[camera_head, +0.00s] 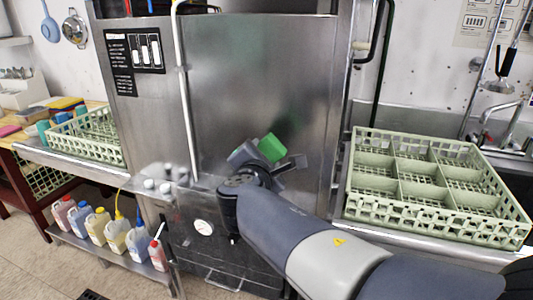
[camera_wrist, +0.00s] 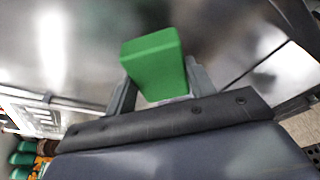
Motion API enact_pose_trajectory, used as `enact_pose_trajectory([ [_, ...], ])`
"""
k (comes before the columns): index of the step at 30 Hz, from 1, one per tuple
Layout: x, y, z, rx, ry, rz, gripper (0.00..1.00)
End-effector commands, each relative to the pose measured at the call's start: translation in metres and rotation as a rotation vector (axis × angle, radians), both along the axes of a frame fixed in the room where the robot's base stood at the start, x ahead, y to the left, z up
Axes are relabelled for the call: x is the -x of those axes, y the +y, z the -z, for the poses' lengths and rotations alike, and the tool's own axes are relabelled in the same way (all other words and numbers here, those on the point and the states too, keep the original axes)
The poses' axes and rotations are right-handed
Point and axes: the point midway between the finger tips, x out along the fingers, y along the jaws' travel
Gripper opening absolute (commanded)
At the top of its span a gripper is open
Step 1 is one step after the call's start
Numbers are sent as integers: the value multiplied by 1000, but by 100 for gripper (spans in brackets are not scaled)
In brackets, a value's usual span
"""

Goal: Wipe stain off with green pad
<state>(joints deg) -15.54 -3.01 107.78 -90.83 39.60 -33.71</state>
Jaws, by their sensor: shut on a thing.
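My gripper (camera_head: 267,157) is shut on the green pad (camera_head: 272,147), in front of the steel front of the dish machine (camera_head: 235,70). In the wrist view the green pad (camera_wrist: 153,62) is a bright block between the two grey fingers of my gripper (camera_wrist: 160,86). The pad sticks out past the fingertips towards the blurred steel. I cannot tell whether it touches the steel. A faint green and dark smudge shows on the steel just above the pad; I cannot tell stain from reflection. The arm and gripper hide the lower part of the panel.
A pale green compartment rack (camera_head: 430,197) stands on the right counter. Another green rack (camera_head: 92,137) sits on the left counter. Several bottles (camera_head: 115,231) stand on a low shelf.

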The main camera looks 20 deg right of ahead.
Motion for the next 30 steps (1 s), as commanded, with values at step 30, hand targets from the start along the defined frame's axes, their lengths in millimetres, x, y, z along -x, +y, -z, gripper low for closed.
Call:
enact_pose_trajectory([
  [30, 24, 18, 0, 1, 0, 0, 33],
])
